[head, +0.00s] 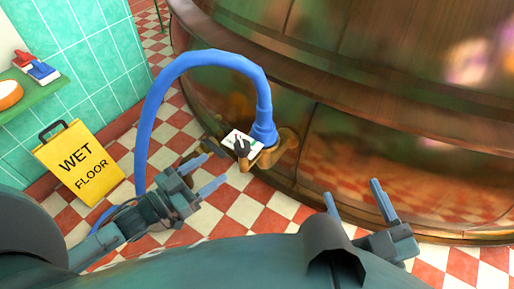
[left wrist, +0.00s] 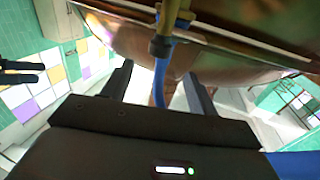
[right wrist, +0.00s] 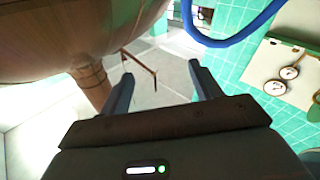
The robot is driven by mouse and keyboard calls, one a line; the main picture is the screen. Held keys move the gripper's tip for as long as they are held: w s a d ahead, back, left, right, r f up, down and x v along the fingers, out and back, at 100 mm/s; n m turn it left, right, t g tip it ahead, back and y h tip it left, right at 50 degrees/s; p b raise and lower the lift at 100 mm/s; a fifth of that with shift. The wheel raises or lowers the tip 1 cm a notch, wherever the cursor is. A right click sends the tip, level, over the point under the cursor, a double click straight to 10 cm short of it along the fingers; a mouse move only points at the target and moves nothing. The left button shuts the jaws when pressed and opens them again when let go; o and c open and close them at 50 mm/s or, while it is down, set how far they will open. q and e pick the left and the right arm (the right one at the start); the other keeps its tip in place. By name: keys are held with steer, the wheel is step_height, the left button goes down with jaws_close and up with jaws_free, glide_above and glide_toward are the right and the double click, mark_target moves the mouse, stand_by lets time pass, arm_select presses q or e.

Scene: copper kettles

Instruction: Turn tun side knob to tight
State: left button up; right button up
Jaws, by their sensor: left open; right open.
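The copper tun (head: 330,130) fills the right of the head view. On its lower side a brass outlet (head: 285,145) joins a blue hose (head: 205,60). In front of the outlet is a small dark knob (head: 242,148) over a white plate (head: 232,137) with some green marking; I cannot read its setting. My left gripper (head: 212,172) is open and empty, below and left of the knob, apart from it in the picture. My right gripper (head: 354,190) is open and empty, farther right in front of the tun. The knob is not clearly identifiable in either wrist view.
A yellow wet floor sign (head: 80,163) stands at left by the green tiled wall (head: 90,50). A green shelf (head: 35,92) holds brushes (head: 40,70). The hose loops down to the floor behind my left gripper. Checkered floor (head: 245,212) is open between my grippers.

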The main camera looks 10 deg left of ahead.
mark_target(249, 143)
arm_select(q)
steer(key=b+x, duration=0.3)
steer(key=x, duration=0.9)
steer(key=shift+w, duration=0.1)
steer(key=shift+w+d, duration=0.25)
steer(key=shift+w, duration=0.05)
arm_select(e)
steer(key=shift+w+a+r+m+y, duration=0.1)
steer(key=shift+w+a+m+y, duration=0.05)
steer(key=shift+a+m+y, duration=0.2)
arm_select(q)
steer(key=c, duration=1)
